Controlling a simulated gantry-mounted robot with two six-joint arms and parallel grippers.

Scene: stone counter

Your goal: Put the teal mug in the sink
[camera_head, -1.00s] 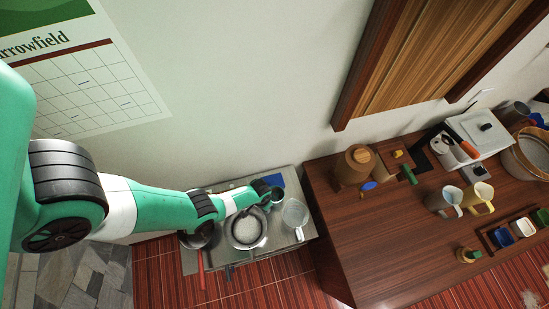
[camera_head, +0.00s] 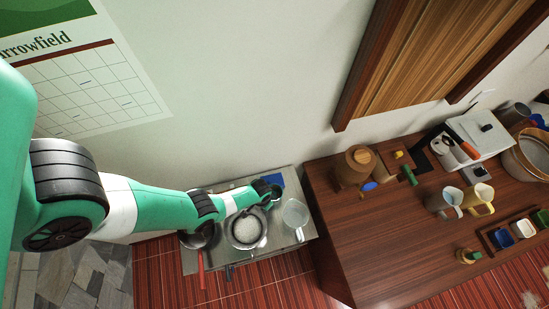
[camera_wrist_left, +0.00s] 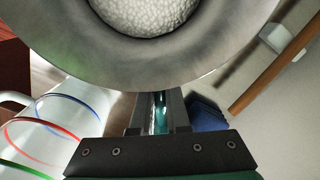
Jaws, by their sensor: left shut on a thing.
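My left gripper (camera_head: 267,191) is at the far end of my green arm, over the back of the metal-topped unit (camera_head: 262,257). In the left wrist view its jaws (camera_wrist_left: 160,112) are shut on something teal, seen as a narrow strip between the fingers. A dark teal mug (camera_head: 277,193) shows at the gripper in the head view, partly covered by it. In the wrist view a wide grey round rim (camera_wrist_left: 215,70) hides much of what lies beyond. I cannot pick out the sink with certainty. My right gripper is not in view.
A round pan with white contents (camera_head: 246,228) and a clear jug (camera_head: 295,214) stand close to the gripper. A red-handled pan (camera_head: 201,274) is at left, a blue item (camera_head: 278,179) behind. The brown counter at right holds mugs (camera_head: 480,197) and a large round vessel (camera_head: 527,153).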

